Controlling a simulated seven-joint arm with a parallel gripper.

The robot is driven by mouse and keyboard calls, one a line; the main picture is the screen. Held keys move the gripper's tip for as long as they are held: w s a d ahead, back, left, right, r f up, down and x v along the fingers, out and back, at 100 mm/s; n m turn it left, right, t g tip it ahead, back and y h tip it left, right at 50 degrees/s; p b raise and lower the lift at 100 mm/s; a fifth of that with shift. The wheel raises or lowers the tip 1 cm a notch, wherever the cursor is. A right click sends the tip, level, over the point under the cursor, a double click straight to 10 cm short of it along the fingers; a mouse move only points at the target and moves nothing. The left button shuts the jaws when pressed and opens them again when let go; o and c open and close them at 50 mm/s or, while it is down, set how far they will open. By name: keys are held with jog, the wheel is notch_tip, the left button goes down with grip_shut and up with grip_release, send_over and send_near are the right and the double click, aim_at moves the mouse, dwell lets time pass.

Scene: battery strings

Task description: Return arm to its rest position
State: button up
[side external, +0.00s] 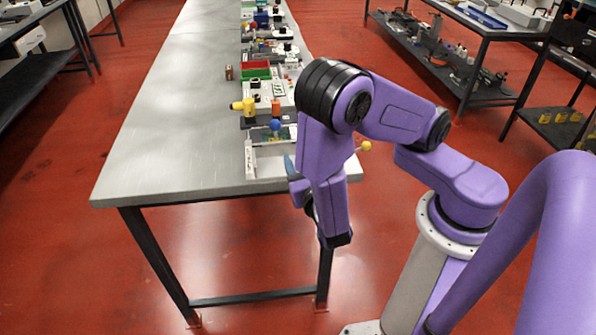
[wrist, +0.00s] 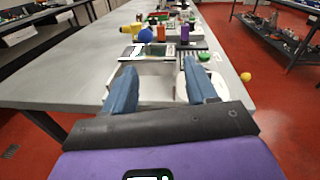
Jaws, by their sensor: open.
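My purple arm stands to the right of the long grey table (side external: 165,130) in the side external view. Its forearm is folded down at the table's near right corner. My gripper (wrist: 158,75) shows in the wrist view with two blue fingers set wide apart and nothing between them. The fingers point along the table toward a white tray (wrist: 155,85) and the parts behind it. In the side external view most of the gripper is hidden behind the forearm, with only a bit of blue finger showing.
A yellow piece (side external: 246,107), a blue ball (side external: 275,125) and a red and green box (side external: 256,70) stand along the table's right side. More equipment lines the table farther back. The left side of the table is bare. A shelf bench (side external: 450,60) stands at the back right.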

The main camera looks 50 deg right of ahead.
jog(key=s+r+m+g+y, duration=0.4)
jog(key=s+m+g+y, duration=0.1)
jog(key=s+m, duration=0.3)
jog(key=s+r+m+g+y, duration=0.4)
jog(key=s+m+g+y, duration=0.2)
jog(key=s+m+g, duration=0.2)
jog(key=shift+m, duration=0.4)
